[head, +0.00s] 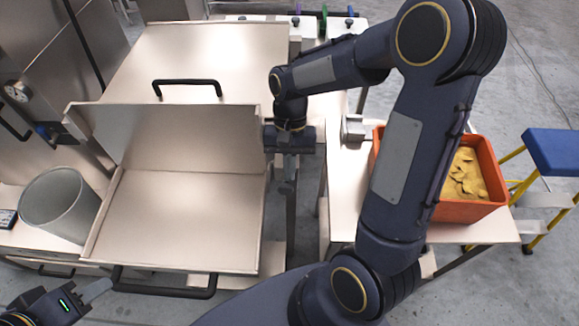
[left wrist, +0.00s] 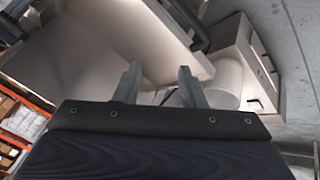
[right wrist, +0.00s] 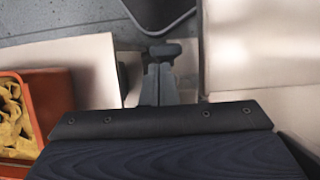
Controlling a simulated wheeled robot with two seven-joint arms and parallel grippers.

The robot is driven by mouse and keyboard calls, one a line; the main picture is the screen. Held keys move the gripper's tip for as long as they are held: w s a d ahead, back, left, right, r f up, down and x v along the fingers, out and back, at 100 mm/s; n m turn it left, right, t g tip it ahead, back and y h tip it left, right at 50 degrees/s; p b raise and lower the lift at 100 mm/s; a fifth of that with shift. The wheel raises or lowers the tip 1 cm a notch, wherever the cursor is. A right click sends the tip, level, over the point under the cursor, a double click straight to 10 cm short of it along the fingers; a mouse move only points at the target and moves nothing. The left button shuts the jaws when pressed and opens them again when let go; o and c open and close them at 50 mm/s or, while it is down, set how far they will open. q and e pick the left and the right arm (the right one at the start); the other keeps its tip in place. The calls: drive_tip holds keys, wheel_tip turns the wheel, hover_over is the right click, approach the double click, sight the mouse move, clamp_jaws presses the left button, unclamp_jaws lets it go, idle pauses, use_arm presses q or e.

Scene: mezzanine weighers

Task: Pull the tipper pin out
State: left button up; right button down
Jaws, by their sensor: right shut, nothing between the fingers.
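The tipper is a pale metal tray (head: 180,220) with a raised back wall and a black bar handle (head: 165,290) along its front. A dark, knob-like piece (right wrist: 165,50), which looks like the tipper pin, shows just beyond my right fingertips in the right wrist view. I cannot tell whether they touch. My right gripper (head: 290,168) points down beside the tray's right side, with its fingers together and empty. They also show in the right wrist view (right wrist: 160,80). My left gripper (head: 98,290) is near the tray's front left corner. Its fingers stand apart and empty in the left wrist view (left wrist: 158,82).
A grey metal bucket (head: 60,205) stands left of the tray. An orange crate (head: 470,212) of yellow pieces sits on the right-hand table (head: 345,205), partly behind my right arm. A blue-topped yellow step stool (head: 553,150) stands at far right. Floor shows between the tipper and that table.

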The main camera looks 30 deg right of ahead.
sight(289, 186)
drive_tip(key=shift+s+a, duration=0.4)
drive_tip(key=shift+s, duration=0.3)
drive_tip(key=shift+s+a, duration=0.4)
drive_tip(key=shift+s, duration=0.25)
drive_tip(key=v, duration=0.8)
drive_tip(key=shift+b, duration=0.3)
drive_tip(key=shift+d, duration=0.1)
